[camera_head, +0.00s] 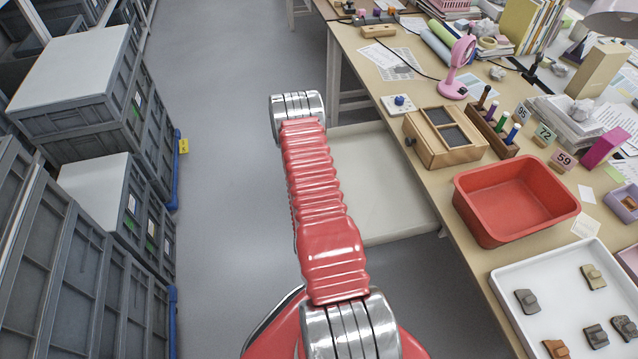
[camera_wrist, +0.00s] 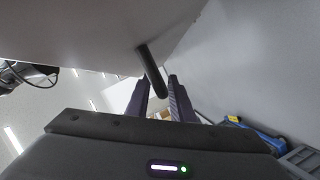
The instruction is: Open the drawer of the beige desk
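The beige desk (camera_head: 410,76) runs along the right side of the head view. Its pale drawer (camera_head: 385,190) stands pulled out to the left from under the desktop, and its bare inside shows behind my red arm. In the wrist view, a dark bar handle (camera_wrist: 150,70) sticks out from a pale panel (camera_wrist: 100,30). My gripper (camera_wrist: 160,88) has its two dark fingers apart, with the handle's end between their tips. Whether both fingers press on it is unclear. My gripper is hidden in the head view.
Grey crates (camera_head: 85,90) are stacked along the left, with clear grey floor (camera_head: 225,200) between them and the desk. On the desktop are a red basin (camera_head: 515,200), a wooden box (camera_head: 445,137) and a white tray (camera_head: 510,285) with several sherds.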

